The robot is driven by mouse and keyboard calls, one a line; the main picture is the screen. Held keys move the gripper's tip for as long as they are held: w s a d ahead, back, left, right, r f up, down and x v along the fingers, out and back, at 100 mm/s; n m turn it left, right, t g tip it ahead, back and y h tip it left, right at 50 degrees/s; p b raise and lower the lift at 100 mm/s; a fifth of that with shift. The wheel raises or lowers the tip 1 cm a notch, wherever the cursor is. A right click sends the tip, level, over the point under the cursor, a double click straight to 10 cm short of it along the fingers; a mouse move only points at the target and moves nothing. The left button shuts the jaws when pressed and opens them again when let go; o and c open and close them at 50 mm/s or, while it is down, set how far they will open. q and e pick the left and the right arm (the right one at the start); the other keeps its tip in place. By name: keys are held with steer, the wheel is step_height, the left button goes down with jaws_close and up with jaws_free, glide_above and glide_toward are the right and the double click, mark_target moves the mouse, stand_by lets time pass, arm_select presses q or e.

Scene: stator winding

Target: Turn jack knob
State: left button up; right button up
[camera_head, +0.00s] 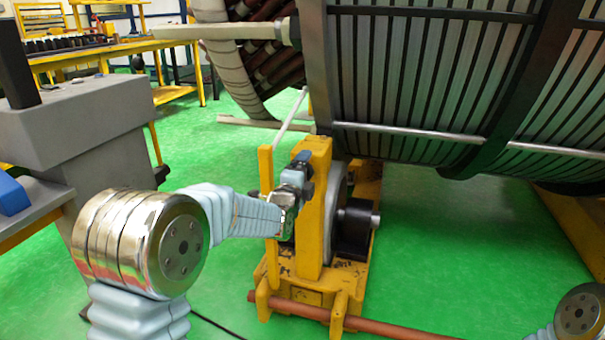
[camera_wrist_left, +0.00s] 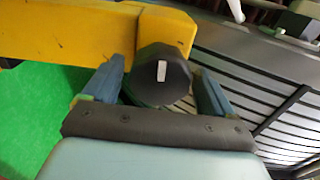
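The jack knob (camera_wrist_left: 162,75) is a dark, faceted knob with a white mark on its face, at the end of a yellow bar. In the left wrist view it sits between the two blue fingers of my left gripper (camera_wrist_left: 160,88). The fingers are close on either side; I cannot tell whether they press on it. In the head view my left gripper (camera_head: 301,168) is at the upper part of the yellow jack stand (camera_head: 317,215), and the knob is hard to make out there. My right gripper is not in view.
The large ribbed stator drum (camera_head: 430,80) stands behind and to the right of the jack. A brown rod (camera_head: 385,329) lies low across the front of the jack's base. A workbench (camera_head: 160,45) stands at the back left. Green floor (camera_head: 440,250) is clear right of the jack.

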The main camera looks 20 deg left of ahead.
arm_select(q)
steer(key=shift+a, duration=0.15)
steer(key=shift+s, duration=0.3)
steer(key=s+p, duration=0.1)
steer(key=s, duration=1.2)
steer(key=shift+a, duration=0.2)
steer(key=shift+s, duration=0.1)
